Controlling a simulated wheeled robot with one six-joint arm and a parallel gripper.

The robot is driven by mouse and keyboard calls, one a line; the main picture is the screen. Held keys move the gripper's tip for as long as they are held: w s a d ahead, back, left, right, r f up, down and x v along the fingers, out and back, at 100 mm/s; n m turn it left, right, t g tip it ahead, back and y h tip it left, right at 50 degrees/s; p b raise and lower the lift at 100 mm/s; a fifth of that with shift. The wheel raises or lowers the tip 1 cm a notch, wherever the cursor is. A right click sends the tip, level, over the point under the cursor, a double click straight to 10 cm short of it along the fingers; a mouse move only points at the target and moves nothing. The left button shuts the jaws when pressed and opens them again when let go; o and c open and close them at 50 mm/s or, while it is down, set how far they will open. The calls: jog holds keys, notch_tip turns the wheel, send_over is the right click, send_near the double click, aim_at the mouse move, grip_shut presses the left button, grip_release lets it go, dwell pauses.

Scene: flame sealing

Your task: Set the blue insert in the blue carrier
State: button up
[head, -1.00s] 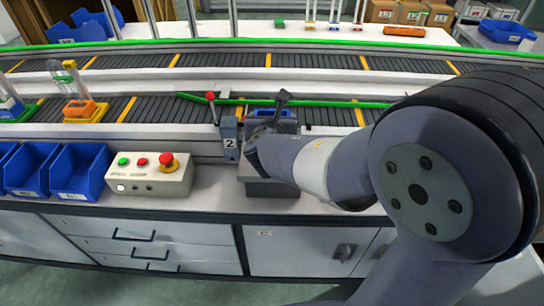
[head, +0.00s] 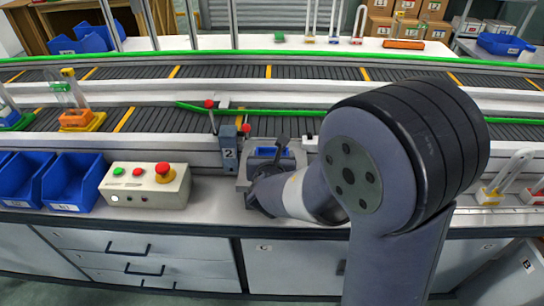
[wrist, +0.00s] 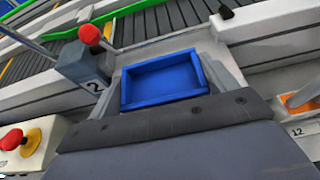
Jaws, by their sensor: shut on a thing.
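A blue open-topped tray (wrist: 165,80), which looks like the blue carrier, sits within a grey station beside the post marked 2. In the head view it shows as a small blue patch (head: 268,152) behind my gripper. My gripper (head: 262,192) is low at the front of this station, with its dark body across the lower part of the wrist view (wrist: 170,122). My gripper is shut, but its fingertips and what they hold are hidden. I cannot make out the blue insert separately from the tray.
The post marked 2 (head: 229,150) and red-knobbed levers (head: 246,128) stand close on the left. A button box (head: 145,185) and blue bins (head: 73,181) lie further left. The conveyor (head: 330,123) runs behind. Handled carriers (head: 492,195) stand at right.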

jog(key=shift+f, duration=0.15)
jog(key=o, duration=1.1)
jog(key=shift+c, duration=0.2)
jog(key=shift+r, duration=0.2)
jog(key=shift+s+r, duration=0.15)
jog(key=shift+s, duration=0.05)
jog(key=p+v, duration=0.1)
jog(key=v, duration=1)
jog(key=shift+s+p, duration=0.25)
jog(key=shift+p, duration=0.1)
jog(key=b+x, duration=0.2)
jog(key=x, duration=1)
jog(key=shift+r+p, duration=0.4)
jog(key=shift+r, duration=0.3)
